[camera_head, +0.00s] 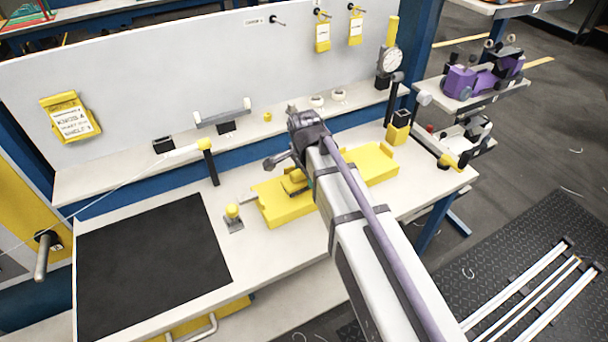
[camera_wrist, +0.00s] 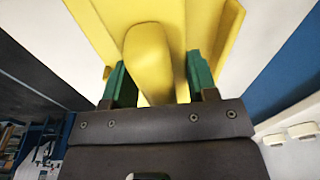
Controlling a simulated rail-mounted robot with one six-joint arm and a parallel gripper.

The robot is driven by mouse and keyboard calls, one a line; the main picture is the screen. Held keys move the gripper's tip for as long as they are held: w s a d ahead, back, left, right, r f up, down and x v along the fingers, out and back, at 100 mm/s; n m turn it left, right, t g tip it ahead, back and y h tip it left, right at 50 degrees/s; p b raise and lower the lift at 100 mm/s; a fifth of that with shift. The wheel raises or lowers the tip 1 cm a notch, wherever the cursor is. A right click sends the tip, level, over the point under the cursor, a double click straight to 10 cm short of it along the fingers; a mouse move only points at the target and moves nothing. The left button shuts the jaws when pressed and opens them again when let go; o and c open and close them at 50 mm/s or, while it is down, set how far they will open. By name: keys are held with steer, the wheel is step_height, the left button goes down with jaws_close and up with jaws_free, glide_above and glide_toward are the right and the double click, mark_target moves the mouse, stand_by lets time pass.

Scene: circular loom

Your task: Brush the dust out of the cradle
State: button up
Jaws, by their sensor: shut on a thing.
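The yellow cradle (camera_head: 374,164) lies on the workbench, and my arm passes over its middle. In the wrist view, the yellow cradle (camera_wrist: 207,22) fills the top middle. My gripper (camera_wrist: 158,82) is over it, with its green fingers shut on a rounded yellow piece, which looks like the brush handle (camera_wrist: 148,55). The same yellow piece (camera_head: 295,182) shows in the head view, just above the cradle. The bristles are hidden, so I cannot tell whether they touch the cradle. I cannot make out any dust.
A black mat (camera_head: 150,265) covers the bench's left side. A small yellow-topped knob (camera_head: 232,212) stands left of the cradle, and a dark post (camera_head: 210,163) behind it. A dial gauge (camera_head: 390,62) stands at the back right. A shelf (camera_head: 120,180) runs behind the bench.

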steer(key=shift+w+d+f, duration=0.1)
steer(key=shift+w+d, duration=0.9)
steer(key=shift+d, duration=1.35)
steer(key=shift+w+d+r, duration=0.1)
steer(key=shift+w+d, duration=0.85)
steer(key=shift+d, duration=1.35)
steer(key=shift+w+d+f, duration=0.1)
steer(key=shift+w+d, duration=0.9)
steer(key=shift+d, duration=1.35)
step_height(320, 180, up, 6)
steer(key=p, duration=0.5)
steer(key=shift+a+p, duration=0.1)
steer(key=shift+p, duration=0.3)
step_height(320, 180, up, 3)
steer(key=p, duration=0.3)
